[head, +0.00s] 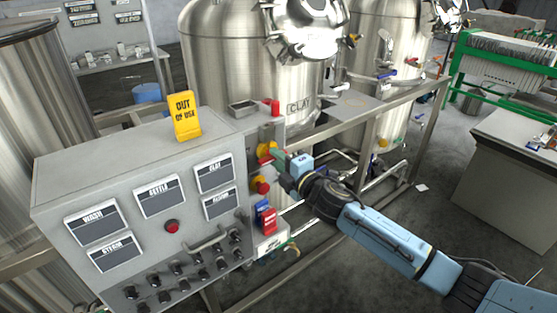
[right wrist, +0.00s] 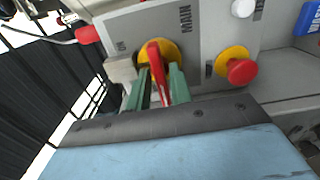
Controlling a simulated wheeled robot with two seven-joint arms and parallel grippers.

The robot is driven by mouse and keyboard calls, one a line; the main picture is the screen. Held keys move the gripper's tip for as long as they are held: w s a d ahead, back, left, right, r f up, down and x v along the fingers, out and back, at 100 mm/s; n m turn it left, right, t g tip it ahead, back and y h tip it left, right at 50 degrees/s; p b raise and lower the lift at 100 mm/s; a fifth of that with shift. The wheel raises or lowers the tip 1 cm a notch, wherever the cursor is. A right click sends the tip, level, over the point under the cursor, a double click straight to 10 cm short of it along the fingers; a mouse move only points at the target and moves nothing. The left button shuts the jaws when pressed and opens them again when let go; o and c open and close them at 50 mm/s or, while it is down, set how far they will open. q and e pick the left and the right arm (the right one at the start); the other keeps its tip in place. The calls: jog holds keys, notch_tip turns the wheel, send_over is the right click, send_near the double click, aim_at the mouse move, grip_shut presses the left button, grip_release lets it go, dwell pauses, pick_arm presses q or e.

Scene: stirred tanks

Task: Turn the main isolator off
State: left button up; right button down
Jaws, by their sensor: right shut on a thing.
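The main isolator is a red handle on a yellow disc (right wrist: 146,52), on a grey plate lettered MAIN (right wrist: 186,20). In the head view its yellow and red parts (head: 264,150) show on the right end of the control panel, partly covered by my gripper. My right gripper (right wrist: 160,85) has its green fingers on either side of the red handle and is shut on it. In the head view my right gripper (head: 277,158) reaches in from the right. The handle's exact setting is hard to read. My left gripper is not in view.
A red emergency button on yellow (head: 260,185) sits just below the isolator; it also shows in the right wrist view (right wrist: 242,71). A yellow OUT OF USE sign (head: 185,116) stands on the panel top. Blue and red tags (head: 268,219) hang lower. Steel tanks (head: 240,60) stand behind.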

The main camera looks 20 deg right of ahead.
jog(key=c, duration=1.5)
grip_release()
jog(key=shift+o, duration=0.2)
jog(key=shift+s, duration=0.15)
jog(key=b+v, duration=0.1)
jog(key=v, duration=1.2)
jog(key=shift+b, duration=0.3)
